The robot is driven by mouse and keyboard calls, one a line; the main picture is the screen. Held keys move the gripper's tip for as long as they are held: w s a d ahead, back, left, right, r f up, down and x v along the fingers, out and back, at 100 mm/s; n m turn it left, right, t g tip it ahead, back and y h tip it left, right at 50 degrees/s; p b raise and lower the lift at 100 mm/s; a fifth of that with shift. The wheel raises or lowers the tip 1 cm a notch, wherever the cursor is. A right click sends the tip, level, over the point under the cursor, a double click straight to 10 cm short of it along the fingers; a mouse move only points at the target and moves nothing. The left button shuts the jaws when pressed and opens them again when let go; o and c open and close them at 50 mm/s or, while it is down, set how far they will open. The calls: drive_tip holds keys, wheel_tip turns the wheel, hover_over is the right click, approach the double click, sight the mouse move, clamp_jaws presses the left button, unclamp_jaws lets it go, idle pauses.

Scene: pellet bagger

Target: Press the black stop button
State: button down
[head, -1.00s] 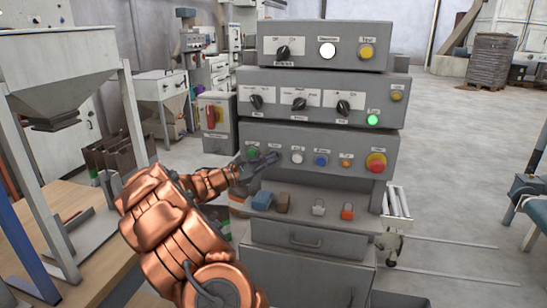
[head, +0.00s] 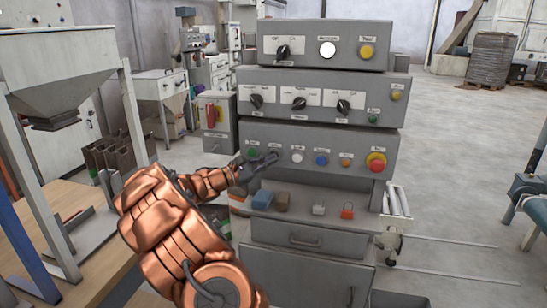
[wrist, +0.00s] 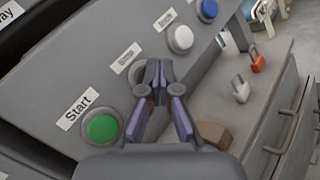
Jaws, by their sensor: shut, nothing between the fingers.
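My gripper (head: 272,158) is shut and empty, with its fingertips at the lower button panel (head: 340,148). In the wrist view the gripper (wrist: 153,75) points at the spot under a blurred label (wrist: 125,58), between the green Start button (wrist: 102,128) and the white button (wrist: 181,40). The black stop button is hidden behind the fingertips there. I cannot tell whether the tips touch it. The green button also shows in the head view (head: 252,152), left of the fingertips. The green lamp (head: 373,116) on the middle panel is dark.
Right of the white button are a blue button (head: 321,159), an orange button (head: 345,162) and a red mushroom button (head: 376,162) on yellow. Below, a shelf holds a blue block (head: 262,200), a brown block (head: 282,201) and padlocks (head: 347,211). A hopper stand (head: 62,80) is at left.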

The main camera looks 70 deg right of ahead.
drive_tip(key=shift+a, duration=0.4)
drive_tip(key=a+b, duration=0.1)
drive_tip(key=a, duration=0.5)
drive_tip(key=shift+s, duration=0.35)
idle(0.8)
